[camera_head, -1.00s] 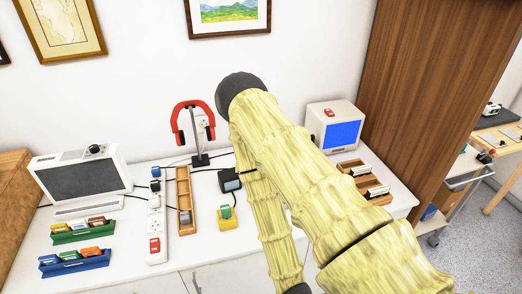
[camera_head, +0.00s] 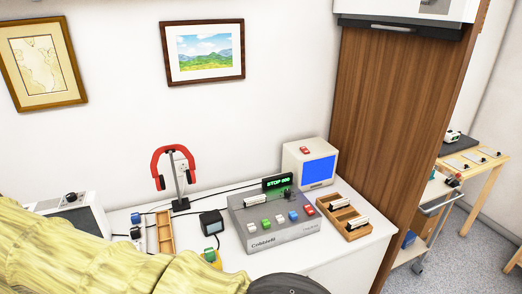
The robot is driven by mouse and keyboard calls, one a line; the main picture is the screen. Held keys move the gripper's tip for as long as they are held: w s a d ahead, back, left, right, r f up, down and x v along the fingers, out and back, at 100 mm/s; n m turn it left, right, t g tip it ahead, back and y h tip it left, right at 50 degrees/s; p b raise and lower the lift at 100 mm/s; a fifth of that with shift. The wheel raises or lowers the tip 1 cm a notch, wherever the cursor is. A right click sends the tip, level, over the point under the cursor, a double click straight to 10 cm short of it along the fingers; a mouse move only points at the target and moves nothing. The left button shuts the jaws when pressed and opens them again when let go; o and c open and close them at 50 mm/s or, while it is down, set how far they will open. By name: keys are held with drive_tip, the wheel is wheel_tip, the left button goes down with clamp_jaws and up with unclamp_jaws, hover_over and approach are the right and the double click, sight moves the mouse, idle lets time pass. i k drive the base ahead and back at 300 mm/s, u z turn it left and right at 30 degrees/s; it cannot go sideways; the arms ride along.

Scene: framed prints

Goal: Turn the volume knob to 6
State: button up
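A dark round knob (camera_head: 71,198) shows on top of the white box with a dark screen (camera_head: 88,222) at the left; no label or number on it can be read. My arm covers the lower front of that box. A grey console (camera_head: 283,236) with several coloured buttons and a green-lit display (camera_head: 278,183) stands on the white desk at the centre right. A small dark part (camera_head: 288,194) sits near the console's back; I cannot tell if it is a knob.
Red headphones on a stand (camera_head: 180,203), a small black device (camera_head: 211,222) and a wooden tray (camera_head: 165,232) stand left of the console. A blue-screened monitor (camera_head: 298,156) and a wooden rack (camera_head: 356,229) are at its right. A tall wooden cabinet (camera_head: 398,120) bounds the desk's right side.

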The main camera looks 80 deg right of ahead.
sight(287, 192)
drive_tip(key=k, duration=1.3)
drive_tip(key=z, duration=1.4)
drive_tip(key=i, duration=0.5)
drive_tip(key=z, duration=0.05)
